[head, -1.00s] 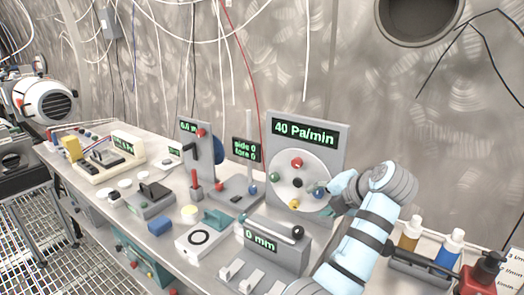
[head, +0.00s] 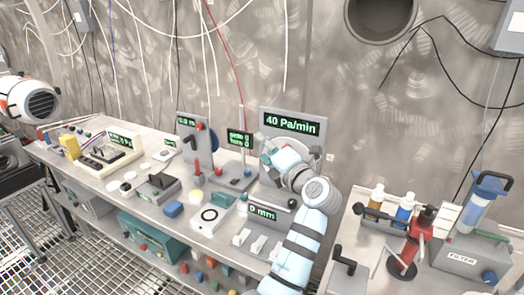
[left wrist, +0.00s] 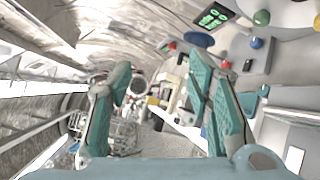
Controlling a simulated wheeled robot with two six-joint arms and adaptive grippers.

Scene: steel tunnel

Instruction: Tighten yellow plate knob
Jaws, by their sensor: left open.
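The grey panel (head: 319,147) with the "40 Pa/min" readout stands on the bench in the head view. My left arm hides most of its round white plate, and the yellow knob is hidden there. My left gripper (head: 268,152) is open in front of the plate's left part, with teal fingers. In the left wrist view the open fingers (left wrist: 160,68) hold nothing. A green knob (left wrist: 261,18) shows at that view's upper right, apart from the fingers. A yellowish knob (left wrist: 317,22) is cut by the right edge. My right gripper is not in view.
A post with a small readout (head: 240,138) and a blue ball (head: 248,173) stand left of the panel. The "0 mm" block (head: 268,232) is in front. Bottles (head: 404,208) and a red stand (head: 415,243) are to the right.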

